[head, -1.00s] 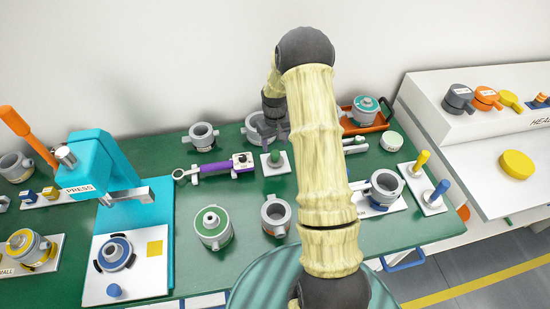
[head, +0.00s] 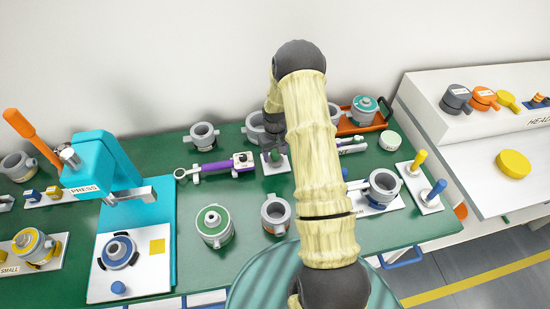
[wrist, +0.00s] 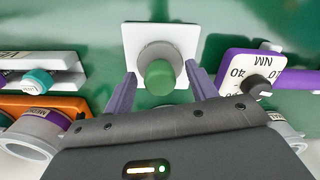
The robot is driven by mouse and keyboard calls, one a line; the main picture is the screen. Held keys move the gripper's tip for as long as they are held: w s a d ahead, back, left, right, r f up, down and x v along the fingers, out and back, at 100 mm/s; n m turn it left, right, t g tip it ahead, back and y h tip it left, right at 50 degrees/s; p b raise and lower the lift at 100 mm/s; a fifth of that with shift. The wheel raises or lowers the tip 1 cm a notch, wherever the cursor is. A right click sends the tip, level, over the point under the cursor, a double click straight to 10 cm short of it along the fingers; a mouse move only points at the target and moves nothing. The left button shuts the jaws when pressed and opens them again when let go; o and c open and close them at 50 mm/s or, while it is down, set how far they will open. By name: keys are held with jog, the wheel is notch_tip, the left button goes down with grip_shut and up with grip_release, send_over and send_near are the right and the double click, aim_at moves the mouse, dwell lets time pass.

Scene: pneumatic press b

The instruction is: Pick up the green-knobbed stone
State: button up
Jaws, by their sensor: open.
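The green-knobbed stone shows in the wrist view as a grey round body with a green knob (wrist: 159,77) on top, standing on a white square plate (wrist: 135,33). In the head view the green knob (head: 276,160) and the white plate (head: 283,168) are partly covered by my gripper (head: 275,146). In the wrist view my gripper (wrist: 160,88) is open, with one purple-grey finger on each side of the stone. The fingers look apart from it. The exact height of the fingertips over the plate cannot be told.
A purple torque tool (head: 216,168) lies left of the plate. An orange tray (head: 350,127) with a grey pot stands at the back right. Grey pots (head: 203,136) stand behind and in front. A turquoise press (head: 95,160) stands at the left. Green bench shows between them.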

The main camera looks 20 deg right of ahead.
aim_at(275, 152)
jog(key=c, duration=1.1)
jog(key=shift+r, duration=0.15)
jog(key=shift+c, duration=0.2)
notch_tip(275, 152, up, 10)
jog(key=shift+f+b, duration=0.1)
jog(key=shift+b, duration=1.05)
jog(key=o, duration=0.5)
jog(key=c, duration=0.3)
jog(key=shift+c, duration=0.2)
